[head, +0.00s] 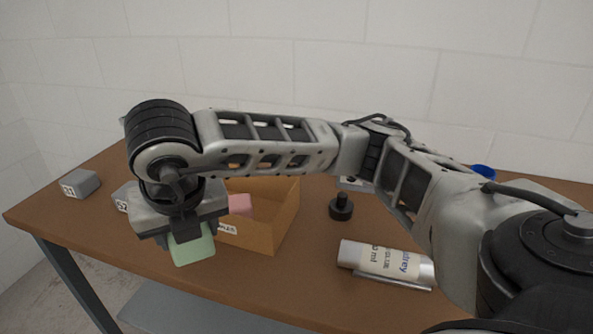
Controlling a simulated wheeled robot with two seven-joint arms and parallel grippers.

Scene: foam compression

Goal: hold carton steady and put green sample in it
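The carton (276,227) is an open brown box on the table, with a white label low on its near side. A pink block (240,204) shows inside it. My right arm crosses the view from the right, and its gripper (189,235) points down at the carton's left side. That gripper is shut on the green sample (194,249), a pale green block that hangs in front of the carton's left part, not visibly inside it. The carton's left part is hidden behind the gripper. My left gripper is not in view, and nothing visible holds the carton.
Grey labelled blocks stand at the table's left (81,184) and just left of the gripper (127,197). A black knobbed weight (341,208) stands right of the carton. A white labelled tube (386,263) lies nearer. A blue object (483,171) is partly hidden behind my arm.

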